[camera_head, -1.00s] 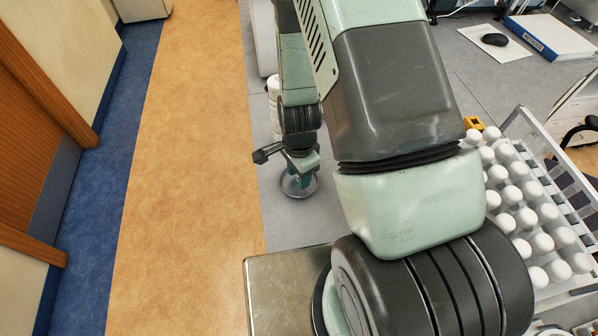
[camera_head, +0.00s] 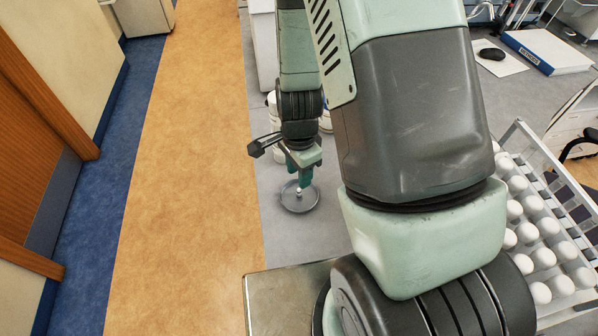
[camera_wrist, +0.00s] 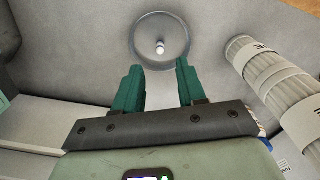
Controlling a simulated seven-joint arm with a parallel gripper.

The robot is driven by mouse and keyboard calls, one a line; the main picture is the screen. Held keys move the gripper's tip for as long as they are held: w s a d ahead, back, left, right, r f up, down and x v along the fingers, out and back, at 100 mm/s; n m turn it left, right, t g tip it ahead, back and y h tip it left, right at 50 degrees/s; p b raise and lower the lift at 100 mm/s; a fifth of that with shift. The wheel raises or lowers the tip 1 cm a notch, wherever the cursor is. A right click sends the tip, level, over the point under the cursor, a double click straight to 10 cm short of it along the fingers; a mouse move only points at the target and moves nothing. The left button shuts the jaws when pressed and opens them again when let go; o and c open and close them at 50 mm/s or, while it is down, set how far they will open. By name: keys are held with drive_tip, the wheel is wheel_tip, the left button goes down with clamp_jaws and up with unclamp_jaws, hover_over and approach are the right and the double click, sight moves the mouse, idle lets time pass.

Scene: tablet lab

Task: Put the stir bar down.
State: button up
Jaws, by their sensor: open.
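A small white piece, likely the stir bar (camera_wrist: 160,48), is at the middle of a round grey dish (camera_wrist: 178,28) in the wrist view. It shows as a white spot (camera_head: 299,191) in the head view, where the dish (camera_head: 312,204) sits on the grey bench near its left edge. My gripper (camera_wrist: 158,66) is open, with its two teal fingers apart and nothing between them. In the head view my gripper (camera_head: 303,181) is just above the dish. Whether the white piece touches the dish floor I cannot tell.
White bottles stand behind my wrist; one labelled bottle (camera_wrist: 265,70) is close to the right in the wrist view. A rack (camera_head: 527,135) of white-capped items is at the right. A binder (camera_head: 545,52) and mouse (camera_head: 492,54) lie farther back. Orange floor lies left.

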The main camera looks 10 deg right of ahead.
wheel_tip(320, 180, up, 21)
drive_tip(key=n+t, duration=0.3)
drive_tip(key=n, duration=0.4)
drive_tip(key=s+d+r+n+t, duration=0.2)
drive_tip(key=s+r+n, duration=0.5)
drive_tip(key=s+r, duration=0.7)
drive_tip(key=shift+d+r+t, duration=0.25)
drive_tip(key=shift+d+t, duration=0.05)
drive_tip(key=shift+d, duration=0.25)
